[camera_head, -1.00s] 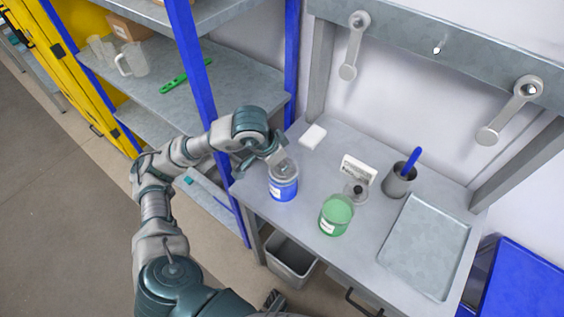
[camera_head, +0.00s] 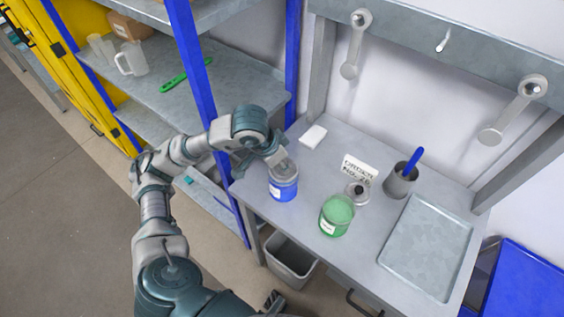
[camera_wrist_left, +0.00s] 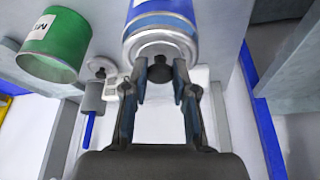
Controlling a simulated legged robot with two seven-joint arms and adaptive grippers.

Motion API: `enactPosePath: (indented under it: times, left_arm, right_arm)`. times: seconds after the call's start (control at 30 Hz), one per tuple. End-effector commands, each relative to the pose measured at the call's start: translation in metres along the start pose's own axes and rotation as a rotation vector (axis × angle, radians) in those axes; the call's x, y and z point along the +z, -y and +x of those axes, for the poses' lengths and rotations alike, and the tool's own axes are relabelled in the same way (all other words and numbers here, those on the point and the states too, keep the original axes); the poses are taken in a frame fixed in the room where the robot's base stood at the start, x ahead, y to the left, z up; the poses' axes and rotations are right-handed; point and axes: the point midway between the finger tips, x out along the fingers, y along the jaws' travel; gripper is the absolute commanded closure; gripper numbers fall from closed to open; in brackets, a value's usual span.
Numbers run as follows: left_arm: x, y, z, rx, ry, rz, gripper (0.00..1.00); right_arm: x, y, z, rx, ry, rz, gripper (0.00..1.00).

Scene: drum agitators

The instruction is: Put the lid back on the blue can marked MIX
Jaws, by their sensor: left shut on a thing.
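The blue can (camera_head: 284,189) stands upright on the grey bench, near its left edge. My left gripper (camera_head: 279,160) is directly above the can and shut on the dark knob (camera_wrist_left: 160,70) of a silver lid (camera_wrist_left: 160,42). In the left wrist view the lid lines up with the mouth of the blue can (camera_wrist_left: 160,14), with no clear gap. I cannot tell whether it is fully seated. The blue can's label is too small to read. My right gripper is not in view.
An open green can (camera_head: 336,216) stands to the right, with another knobbed lid (camera_head: 357,191) behind it, near a small sign (camera_head: 360,166). A grey cup (camera_head: 399,182) holds a blue handle. A shallow tray (camera_head: 466,262) lies at the right. A blue shelf post (camera_head: 205,90) rises close to my left arm.

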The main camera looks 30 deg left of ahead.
Motion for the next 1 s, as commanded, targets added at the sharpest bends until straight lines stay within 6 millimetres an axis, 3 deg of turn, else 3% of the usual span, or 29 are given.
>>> enactPosePath:
  times: [0.37, 0.4, 0.5, 0.7, 0.8, 1.0]
  left_arm:
    - [0.0001, 0.0000, -0.0003, 0.000, 0.000, 0.000, 1.00]
    - [0.0001, 0.0000, -0.0002, 0.000, 0.000, 0.000, 0.63]
    - [0.0001, 0.0000, -0.0001, 0.000, 0.000, 0.000, 0.44]
    - [0.0001, 0.0000, -0.0001, 0.000, 0.001, 0.000, 0.44]
    - [0.0002, -0.0001, 0.0000, 0.000, 0.001, 0.000, 0.19]
    - [0.0001, -0.0001, -0.0001, 0.000, 0.001, 0.000, 0.19]
  right_arm:
    - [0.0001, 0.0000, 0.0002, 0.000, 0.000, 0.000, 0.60]
    - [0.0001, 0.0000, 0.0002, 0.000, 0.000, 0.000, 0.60]
    - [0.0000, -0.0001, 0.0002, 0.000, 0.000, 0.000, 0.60]
    - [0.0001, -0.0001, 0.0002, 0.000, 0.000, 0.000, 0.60]
    - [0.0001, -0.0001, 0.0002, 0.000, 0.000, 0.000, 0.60]
    - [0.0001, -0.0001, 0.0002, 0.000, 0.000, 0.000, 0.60]
